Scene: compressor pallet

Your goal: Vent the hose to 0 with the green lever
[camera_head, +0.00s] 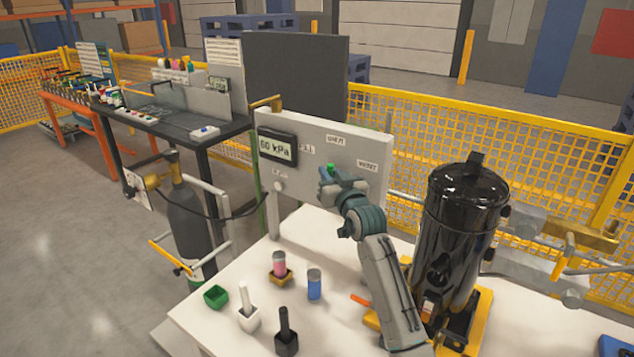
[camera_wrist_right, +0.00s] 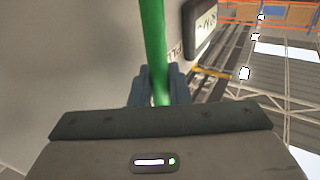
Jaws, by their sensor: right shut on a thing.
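The green lever (camera_head: 330,168) sits on the pale upright panel (camera_head: 370,145), mostly hidden behind my right gripper (camera_head: 340,180). In the right wrist view the green lever (camera_wrist_right: 154,45) runs down between the two fingers of my right gripper (camera_wrist_right: 158,88), which is shut on it. A gauge (camera_head: 276,147) on the panel's left side reads what looks like 60 kPa. Labels near the lever look like FILL, SHUT and VENT (camera_head: 367,166). The dark hose (camera_head: 225,212) runs from the panel's left side towards a grey gas cylinder (camera_head: 187,225). My left gripper does not show.
A black compressor tank (camera_head: 460,240) stands on a yellow base close to the right of my right arm. Pink (camera_head: 279,265) and blue (camera_head: 314,284) cylinders, a green cup (camera_head: 216,296) and white and black holders stand on the white table (camera_head: 225,328). A yellow mesh fence (camera_head: 480,150) runs behind.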

